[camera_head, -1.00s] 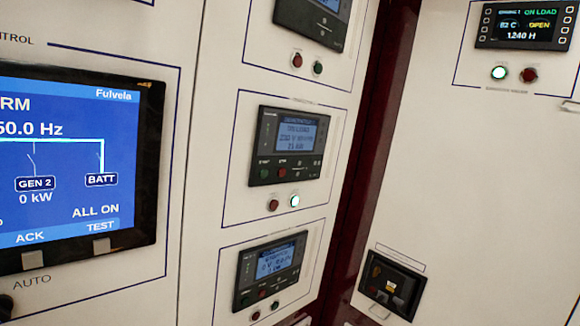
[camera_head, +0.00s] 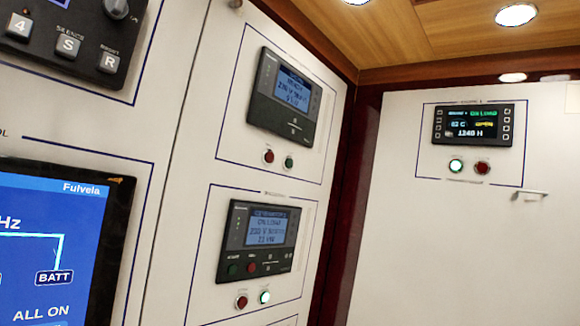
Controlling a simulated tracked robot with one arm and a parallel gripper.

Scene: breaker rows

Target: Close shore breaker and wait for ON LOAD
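No part of my gripper shows. An upper controller module (camera_head: 283,97) is on the white panel in the middle; its blue screen's heading is too blurred to read surely, but a voltage line shows. Below it are a red button (camera_head: 268,156) and a green button (camera_head: 289,162), neither clearly lit. A lower controller module (camera_head: 259,241) appears to read a generator heading and ON LOAD, with a red button (camera_head: 241,301) and a brightly lit green one (camera_head: 265,297) below. I cannot tell which module, if any, is the shore breaker's.
A small display (camera_head: 472,124) on the right wall shows green ON LOAD and 1240 H, with a lit green lamp (camera_head: 456,165) and a red one (camera_head: 482,168) below. A handle (camera_head: 530,195) sticks out there. A large blue screen (camera_head: 50,250) is at left, a keypad (camera_head: 62,35) above.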

